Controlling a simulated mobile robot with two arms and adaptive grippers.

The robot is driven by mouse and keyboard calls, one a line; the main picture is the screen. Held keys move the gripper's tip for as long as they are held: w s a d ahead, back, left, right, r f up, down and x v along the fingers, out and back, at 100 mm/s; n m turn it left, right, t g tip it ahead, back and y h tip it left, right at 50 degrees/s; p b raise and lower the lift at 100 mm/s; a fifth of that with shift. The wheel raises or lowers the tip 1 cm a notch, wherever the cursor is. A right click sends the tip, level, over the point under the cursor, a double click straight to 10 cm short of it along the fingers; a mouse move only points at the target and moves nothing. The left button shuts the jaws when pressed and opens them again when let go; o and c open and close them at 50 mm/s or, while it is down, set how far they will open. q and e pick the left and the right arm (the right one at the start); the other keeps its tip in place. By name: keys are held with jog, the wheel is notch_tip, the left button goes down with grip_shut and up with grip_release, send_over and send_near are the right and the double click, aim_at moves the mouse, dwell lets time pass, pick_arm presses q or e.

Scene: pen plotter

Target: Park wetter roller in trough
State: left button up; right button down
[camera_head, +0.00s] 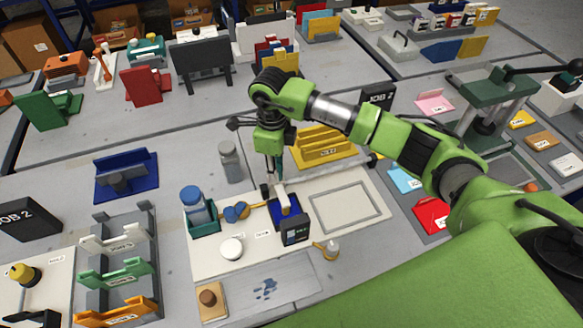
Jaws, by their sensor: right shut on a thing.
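My right gripper (273,186) points down over the white work board and is shut on a slim pale piece (283,197), which looks like the wetter roller's handle. The piece stands at a small dark blue trough-like box (302,211) with a dark labelled front. The fingers hide part of it, and I cannot tell whether the roller rests inside the box or is just above it. My left gripper is not in view.
Left of the box stand a blue-capped bottle in a teal holder (203,221), a blue and yellow tool (237,212) and a white round pot (231,248). A grey bottle (230,162) stands behind.

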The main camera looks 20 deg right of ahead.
jog(key=shift+a, duration=0.2)
jog(key=c, duration=1.8)
grip_release()
jog(key=shift+c, duration=0.2)
jog(key=shift+o, duration=0.6)
jog(key=shift+a, duration=0.15)
notch_tip(320, 180, up, 12)
